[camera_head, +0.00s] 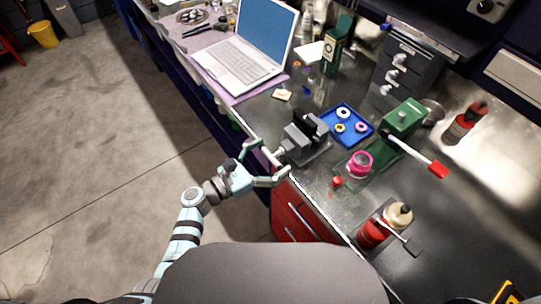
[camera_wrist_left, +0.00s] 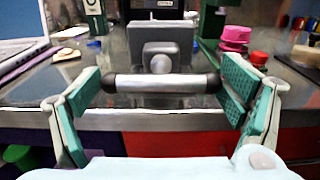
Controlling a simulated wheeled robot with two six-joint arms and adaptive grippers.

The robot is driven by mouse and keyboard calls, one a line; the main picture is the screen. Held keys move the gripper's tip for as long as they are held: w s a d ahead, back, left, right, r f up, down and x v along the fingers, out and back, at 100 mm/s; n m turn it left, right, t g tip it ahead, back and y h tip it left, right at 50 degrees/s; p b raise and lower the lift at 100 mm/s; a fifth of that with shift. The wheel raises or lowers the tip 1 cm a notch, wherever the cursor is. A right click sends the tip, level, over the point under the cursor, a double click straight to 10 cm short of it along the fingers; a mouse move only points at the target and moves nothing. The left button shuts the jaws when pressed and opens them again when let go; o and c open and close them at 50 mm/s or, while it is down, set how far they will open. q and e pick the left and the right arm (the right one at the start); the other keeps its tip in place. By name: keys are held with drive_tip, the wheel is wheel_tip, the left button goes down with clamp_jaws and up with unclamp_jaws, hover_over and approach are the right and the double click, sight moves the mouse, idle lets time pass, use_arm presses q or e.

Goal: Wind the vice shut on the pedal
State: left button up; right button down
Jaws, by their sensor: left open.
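The grey vice (camera_head: 305,140) stands at the bench's front edge, and its front fills the upper middle of the left wrist view (camera_wrist_left: 160,45). Its silver handle bar (camera_wrist_left: 155,83) with dark end knobs lies level across the screw. A dark piece (camera_head: 308,122) shows at the vice jaws, probably the pedal; how tightly it is held I cannot tell. My left gripper (camera_head: 272,160) is open in front of the vice, its green-padded fingers on either side of the bar's ends. The bar is between the fingers, with contact unclear. My right gripper is out of view.
A blue tray (camera_head: 347,110) with several rings lies behind the vice. A green press (camera_head: 404,118) with a red-gripped lever (camera_head: 437,169), a pink round part (camera_head: 359,164) and a red bottle (camera_head: 371,233) are to the right. A laptop (camera_head: 240,66) sits at the left.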

use_arm(q)
drive_tip(key=c, duration=1.2)
drive_tip(key=m+b, duration=0.2)
drive_tip(key=m, duration=0.2)
drive_tip(key=shift+f+b, duration=0.1)
drive_tip(key=shift+b, duration=0.3)
drive_tip(key=shift+m+b, duration=0.8)
drive_tip(key=shift+m, duration=0.6)
